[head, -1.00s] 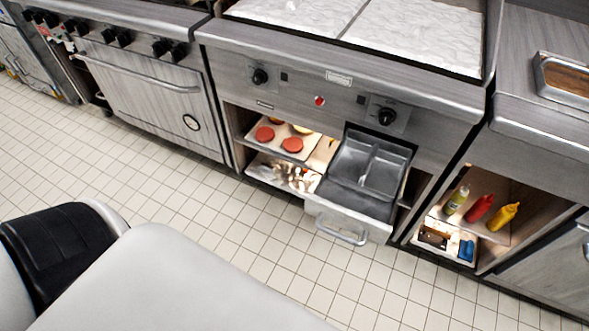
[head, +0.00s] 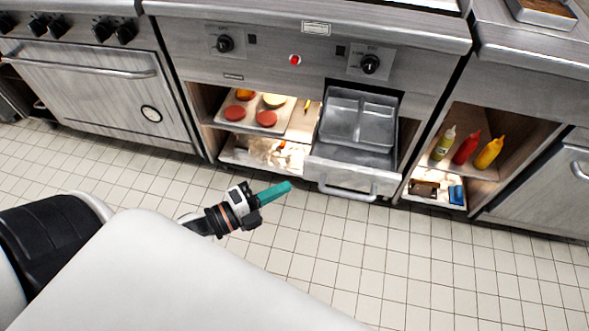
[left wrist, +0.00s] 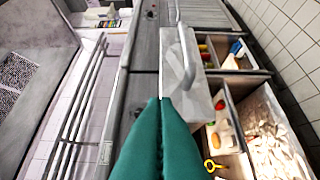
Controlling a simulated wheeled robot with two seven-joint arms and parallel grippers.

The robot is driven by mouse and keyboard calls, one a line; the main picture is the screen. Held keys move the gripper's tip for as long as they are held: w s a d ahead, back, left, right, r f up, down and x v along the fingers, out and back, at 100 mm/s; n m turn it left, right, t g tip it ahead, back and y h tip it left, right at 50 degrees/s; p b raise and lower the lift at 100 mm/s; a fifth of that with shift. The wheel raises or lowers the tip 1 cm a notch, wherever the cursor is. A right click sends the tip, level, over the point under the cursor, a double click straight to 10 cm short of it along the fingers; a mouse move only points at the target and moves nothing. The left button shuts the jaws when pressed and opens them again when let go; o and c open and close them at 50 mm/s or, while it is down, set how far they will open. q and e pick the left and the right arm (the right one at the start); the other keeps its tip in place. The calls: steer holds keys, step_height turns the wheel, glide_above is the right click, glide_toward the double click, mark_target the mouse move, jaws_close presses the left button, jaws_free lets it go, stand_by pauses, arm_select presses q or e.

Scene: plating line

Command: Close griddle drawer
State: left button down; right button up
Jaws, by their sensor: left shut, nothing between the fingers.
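The griddle drawer (head: 352,173) is pulled out below the griddle front in the head view. It holds grey metal pans (head: 358,123) and has a bar handle (head: 347,193) on its front. In the left wrist view the drawer front (left wrist: 184,80) and its handle (left wrist: 184,60) lie beyond the fingertips. My left gripper (head: 288,186), with teal fingers, is shut and empty, to the left of the handle in the head view. The fingers (left wrist: 162,100) also show in the left wrist view, pressed together; I cannot tell whether they touch the drawer. My right gripper is not in view.
Left of the drawer, an open shelf holds a tray (head: 283,122) with patties. Right of it, a cubby holds a green-yellow bottle (head: 443,143), a red bottle (head: 466,147) and a yellow bottle (head: 489,152). An oven (head: 95,90) stands at left. The tiled floor (head: 430,270) in front is clear.

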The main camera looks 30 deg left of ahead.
mark_target(311, 162)
arm_select(q)
steer(key=w, duration=0.5)
steer(key=shift+w+d+b, duration=0.2)
steer(key=shift+d+b, duration=0.1)
steer(key=shift+d, duration=0.1)
steer(key=shift+w+a, duration=0.2)
steer(key=shift+w, duration=0.35)
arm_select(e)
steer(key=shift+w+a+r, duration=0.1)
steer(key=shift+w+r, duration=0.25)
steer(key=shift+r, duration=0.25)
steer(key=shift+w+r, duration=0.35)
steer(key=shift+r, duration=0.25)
